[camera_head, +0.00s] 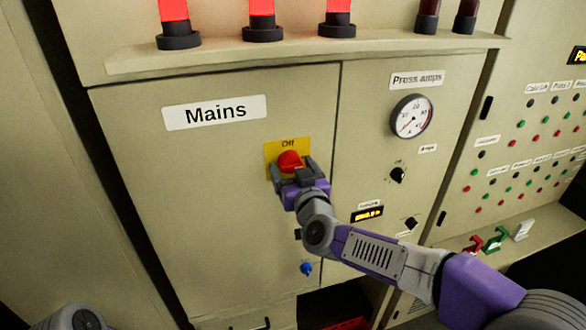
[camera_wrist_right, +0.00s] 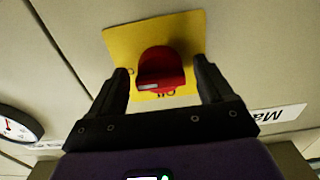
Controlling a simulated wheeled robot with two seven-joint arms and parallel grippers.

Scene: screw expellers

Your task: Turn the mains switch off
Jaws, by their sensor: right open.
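The red mains switch knob (camera_head: 289,161) sits on a yellow plate (camera_head: 270,147) marked "Off" at its top, on the cabinet door below the "Mains" label (camera_head: 214,112). My right gripper (camera_head: 291,172) is at the knob, with its fingers on either side. In the right wrist view, the red knob (camera_wrist_right: 162,72) shows between the open fingers of the right gripper (camera_wrist_right: 160,82), with gaps on both sides. The knob's white pointer mark shows at its lower left there. A small part of my left arm shows at the bottom left of the head view; its gripper is out of view.
A round ammeter gauge (camera_head: 411,116) and a black knob (camera_head: 398,175) are on the panel to the right. A blue knob (camera_head: 306,269) is below the switch. A ledge with lit red lamps (camera_head: 262,20) juts out above the door.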

